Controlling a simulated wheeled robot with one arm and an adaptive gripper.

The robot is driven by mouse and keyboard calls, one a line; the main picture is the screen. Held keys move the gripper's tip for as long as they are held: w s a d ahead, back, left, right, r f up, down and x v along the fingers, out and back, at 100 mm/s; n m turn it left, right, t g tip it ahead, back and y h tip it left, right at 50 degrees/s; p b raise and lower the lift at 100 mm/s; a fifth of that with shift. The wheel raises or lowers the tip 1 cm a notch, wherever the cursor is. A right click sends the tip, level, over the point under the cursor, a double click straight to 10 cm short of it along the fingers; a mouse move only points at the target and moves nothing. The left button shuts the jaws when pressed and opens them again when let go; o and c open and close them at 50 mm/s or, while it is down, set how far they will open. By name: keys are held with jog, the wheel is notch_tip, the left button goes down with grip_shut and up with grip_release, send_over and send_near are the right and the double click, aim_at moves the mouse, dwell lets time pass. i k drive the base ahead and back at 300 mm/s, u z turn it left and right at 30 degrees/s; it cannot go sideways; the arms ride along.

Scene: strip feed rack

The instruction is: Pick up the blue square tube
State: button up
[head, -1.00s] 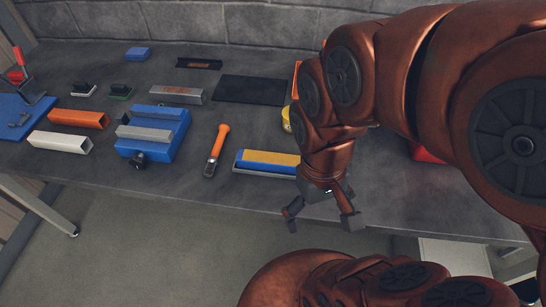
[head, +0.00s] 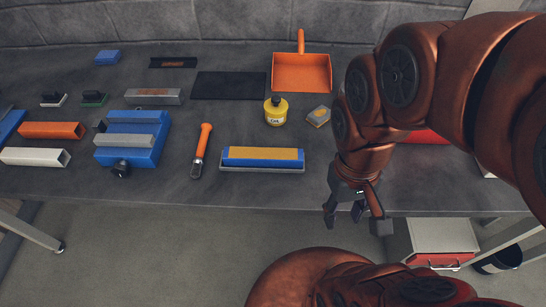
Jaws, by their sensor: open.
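I cannot make out a blue square tube for certain in the head view. An orange square tube (head: 52,130) and a white square tube (head: 34,157) lie at the left of the bench. A small blue block (head: 107,57) lies at the back left; its shape is too small to tell. A blue vise-like fixture (head: 132,153) with a grey bar on it stands right of the tubes. My gripper (head: 355,212) is open and empty, pointing down in front of the bench's front edge, far right of the tubes.
An orange-handled tool (head: 201,150), a blue and yellow sharpening-stone-like block (head: 263,157), a yellow bottle (head: 276,110), an orange dustpan (head: 301,72) and a black mat (head: 230,86) lie on the bench (head: 250,189). A drawer unit (head: 437,240) and a dark bin (head: 497,260) stand below right.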

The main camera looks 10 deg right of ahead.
aim_at(233, 156)
jog(key=k, duration=0.85)
jog(key=u, duration=0.85)
jog(key=i, duration=0.5)
jog(key=u, duration=0.05)
